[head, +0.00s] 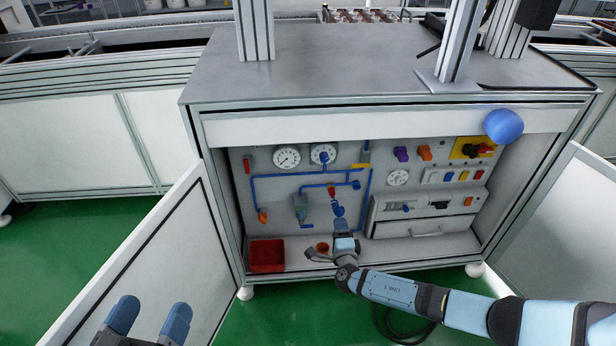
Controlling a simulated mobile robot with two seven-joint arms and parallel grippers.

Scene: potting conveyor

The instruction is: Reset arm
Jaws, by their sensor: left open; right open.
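My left gripper (149,318) is at the bottom left, in front of the opened left cabinet door. Its two blue fingertips are well apart, with nothing between them. My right arm reaches in from the lower right, across the front of the open cabinet (222,120). My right gripper (338,210) points up toward the panel (275,180) inside, close to a small red fitting (331,192) and the blue piping. It is seen small and nearly edge-on, and I see nothing held in it. Whether it touches the panel I cannot tell.
The open left door (150,260) and right door (565,220) flank the opening. A blue rounded object (503,125) is at the upper right edge. Green floor is clear at left.

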